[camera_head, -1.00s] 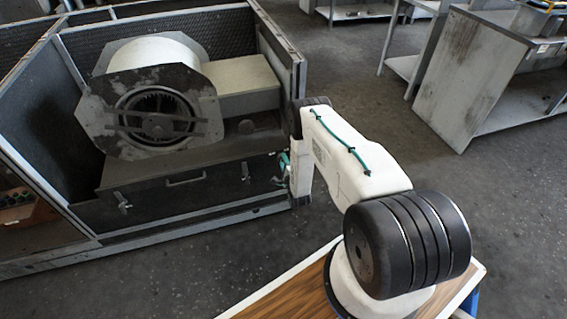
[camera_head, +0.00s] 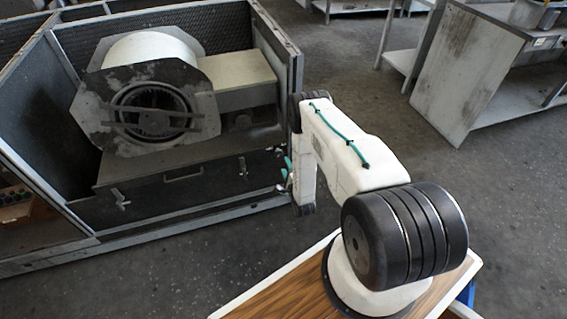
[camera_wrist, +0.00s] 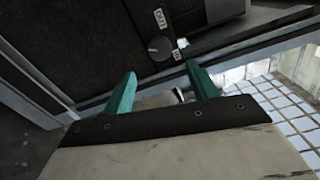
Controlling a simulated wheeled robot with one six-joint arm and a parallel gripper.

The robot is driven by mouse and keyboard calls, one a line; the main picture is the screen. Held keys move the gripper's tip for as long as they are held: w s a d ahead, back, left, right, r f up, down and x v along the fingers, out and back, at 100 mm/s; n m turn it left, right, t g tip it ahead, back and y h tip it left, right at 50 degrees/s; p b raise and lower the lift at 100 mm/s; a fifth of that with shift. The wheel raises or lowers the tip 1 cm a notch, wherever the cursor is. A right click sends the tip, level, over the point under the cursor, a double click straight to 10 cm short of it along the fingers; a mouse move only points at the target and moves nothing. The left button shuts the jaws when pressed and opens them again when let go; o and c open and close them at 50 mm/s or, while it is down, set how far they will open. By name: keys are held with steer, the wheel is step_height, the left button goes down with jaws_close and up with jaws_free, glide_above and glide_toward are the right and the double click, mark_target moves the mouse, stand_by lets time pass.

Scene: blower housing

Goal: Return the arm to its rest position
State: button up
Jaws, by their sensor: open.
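My gripper (camera_wrist: 160,85) shows in the wrist view as two green fingers spread apart, with nothing held between them. In the head view only a bit of its green fingers (camera_head: 285,170) shows at the left of my white arm, beside the front right of the blower housing (camera_head: 185,185). My arm is bent, its upper link reaching out to the left from my base and its forearm hanging down. In the wrist view a dark panel with a round knob (camera_wrist: 159,47) and small white labels lies beyond the fingers.
The blower housing's metal frame post (camera_head: 297,80) stands close to my arm. A drawer-like front with a handle (camera_head: 183,175) and latches faces me. A grey cabinet (camera_head: 465,80) stands at the right. Open floor (camera_head: 400,135) lies between. White tiles (camera_wrist: 290,115) show in the wrist view.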

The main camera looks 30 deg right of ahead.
steer(key=shift+s+a, duration=0.1)
steer(key=shift+s, duration=0.2)
stand_by(0.4)
